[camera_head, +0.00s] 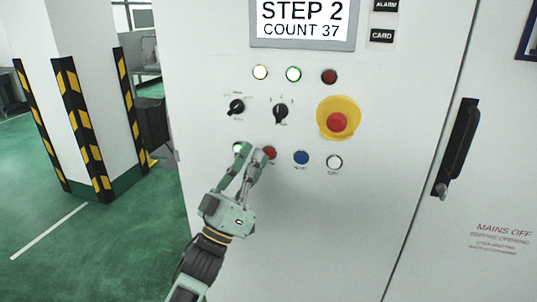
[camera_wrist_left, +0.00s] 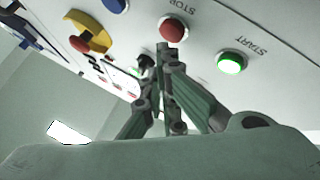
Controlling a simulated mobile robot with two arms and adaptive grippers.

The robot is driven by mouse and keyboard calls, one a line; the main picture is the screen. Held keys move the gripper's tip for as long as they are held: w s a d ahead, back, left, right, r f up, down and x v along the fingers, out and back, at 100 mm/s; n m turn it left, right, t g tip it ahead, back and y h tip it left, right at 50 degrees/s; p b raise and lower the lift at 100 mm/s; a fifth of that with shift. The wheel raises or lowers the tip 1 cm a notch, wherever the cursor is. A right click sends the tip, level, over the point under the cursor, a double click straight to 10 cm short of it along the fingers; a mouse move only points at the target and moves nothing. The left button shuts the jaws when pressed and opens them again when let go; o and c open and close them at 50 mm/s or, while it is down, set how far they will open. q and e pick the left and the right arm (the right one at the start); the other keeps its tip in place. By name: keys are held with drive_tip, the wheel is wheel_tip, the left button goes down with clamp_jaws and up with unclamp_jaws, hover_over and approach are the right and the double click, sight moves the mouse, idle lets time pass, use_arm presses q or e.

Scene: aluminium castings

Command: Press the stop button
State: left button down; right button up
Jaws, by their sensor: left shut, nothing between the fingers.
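The stop button is the red one (camera_head: 271,153) in the lower row of the white panel (camera_head: 300,220), partly behind my fingertips. In the left wrist view the red button (camera_wrist_left: 172,28) sits beside the label STOP. My left gripper (camera_head: 262,156) is shut and empty, with its fingers pointing up at the panel. In the left wrist view the fingertips (camera_wrist_left: 170,47) overlap the edge of the red button; I cannot tell whether they touch it. My right gripper is not in view.
A lit green button (camera_wrist_left: 231,63) marked START is beside the stop button. A blue button (camera_head: 301,157) and a white button (camera_head: 334,162) are on its other side. A red mushroom button (camera_head: 337,122) on a yellow plate is above right. The screen (camera_head: 303,22) reads STEP 2, COUNT 37.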

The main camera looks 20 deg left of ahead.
use_arm(q)
drive_tip(key=shift+w, duration=0.15)
idle(0.4)
drive_tip(key=shift+w, duration=0.75)
idle(0.7)
drive_tip(key=shift+s, duration=0.9)
drive_tip(key=shift+s+p, duration=0.1)
drive_tip(key=shift+p, duration=0.25)
drive_tip(key=shift+s+p, duration=0.8)
drive_tip(key=shift+s, duration=1.6)
